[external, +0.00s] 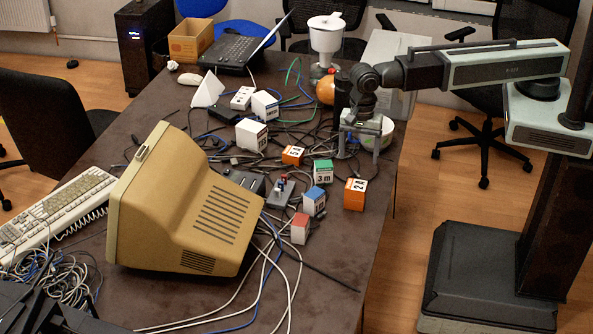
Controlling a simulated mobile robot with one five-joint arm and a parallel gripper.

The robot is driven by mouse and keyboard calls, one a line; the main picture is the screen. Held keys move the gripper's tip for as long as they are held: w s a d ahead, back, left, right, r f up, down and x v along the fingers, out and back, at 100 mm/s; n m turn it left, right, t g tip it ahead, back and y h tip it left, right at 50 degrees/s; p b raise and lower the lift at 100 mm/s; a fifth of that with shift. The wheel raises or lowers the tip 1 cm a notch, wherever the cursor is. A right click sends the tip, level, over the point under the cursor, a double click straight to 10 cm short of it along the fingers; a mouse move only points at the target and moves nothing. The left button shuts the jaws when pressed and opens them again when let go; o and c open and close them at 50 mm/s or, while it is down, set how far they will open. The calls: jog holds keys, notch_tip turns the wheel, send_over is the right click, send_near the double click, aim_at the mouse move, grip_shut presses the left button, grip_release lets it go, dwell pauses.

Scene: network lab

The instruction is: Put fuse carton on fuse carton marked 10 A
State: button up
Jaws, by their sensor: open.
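An orange carton with a white marked top (355,194), which seems to read 2 A, stands near the table's right edge. A smaller-looking orange carton (292,155) sits further back and left among cables; its marking is too small to read surely. I cannot tell which carton is marked 10 A. My gripper (360,154) points down over the right side of the table, open, with nothing visible between its fingers. It is behind the front orange carton and to the right of the other one, apart from both.
A green box (323,171), a blue-and-white box (314,202) and a red-and-white box (300,229) stand nearby. A white box (251,135) stands left. A bowl (387,132) is close behind my gripper. A beige monitor (185,210) fills the left; cables lie around.

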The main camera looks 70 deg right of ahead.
jog(key=d+n, duration=1.8)
jog(key=d, duration=1.5)
jog(key=shift+w, duration=0.2)
